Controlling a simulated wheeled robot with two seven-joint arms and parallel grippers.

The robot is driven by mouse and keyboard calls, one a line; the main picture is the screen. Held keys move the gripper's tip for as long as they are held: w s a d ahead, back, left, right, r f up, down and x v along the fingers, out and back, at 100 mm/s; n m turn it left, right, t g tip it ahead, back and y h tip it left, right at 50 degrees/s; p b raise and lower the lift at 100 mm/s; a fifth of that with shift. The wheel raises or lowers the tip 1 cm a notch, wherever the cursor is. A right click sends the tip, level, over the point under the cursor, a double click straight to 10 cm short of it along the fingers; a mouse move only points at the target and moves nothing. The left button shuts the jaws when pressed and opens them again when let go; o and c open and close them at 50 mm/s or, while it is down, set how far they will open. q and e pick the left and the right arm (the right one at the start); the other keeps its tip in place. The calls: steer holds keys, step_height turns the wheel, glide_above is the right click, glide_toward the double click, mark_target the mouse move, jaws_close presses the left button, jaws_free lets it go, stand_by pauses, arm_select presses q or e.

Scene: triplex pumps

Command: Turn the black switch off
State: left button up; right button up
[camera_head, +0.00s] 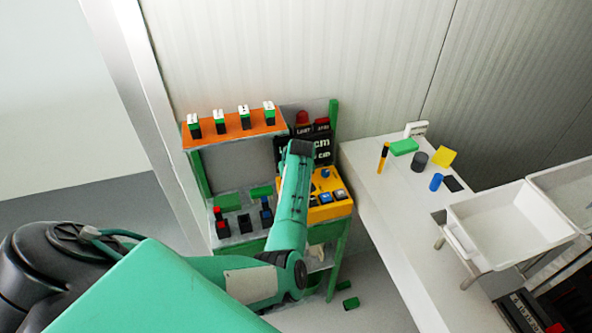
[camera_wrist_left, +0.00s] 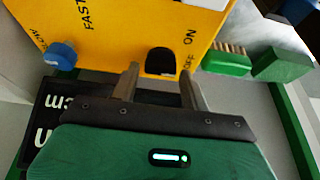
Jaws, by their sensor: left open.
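The black switch (camera_wrist_left: 160,61) is on a yellow panel (camera_wrist_left: 130,25), beside the printed words ON and OFF. In the left wrist view my left gripper (camera_wrist_left: 160,72) is open, with one finger on each side of the switch's near end. I cannot tell whether the fingers touch it. A blue knob (camera_wrist_left: 60,55) is left of the switch. In the head view my left arm reaches up to the yellow box (camera_head: 328,211), its dark gripper end (camera_head: 300,147) beside it. I cannot make out the black switch there. My right gripper is not in view.
An orange shelf (camera_head: 230,138) holds several small switches left of the arm. Below are red, black and blue switches (camera_head: 240,222). A white table (camera_head: 385,215) with small items and a white tray (camera_head: 510,225) is at right.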

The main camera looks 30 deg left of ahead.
arm_select(q)
steer(key=b+v, duration=0.4)
steer(key=v, duration=0.9)
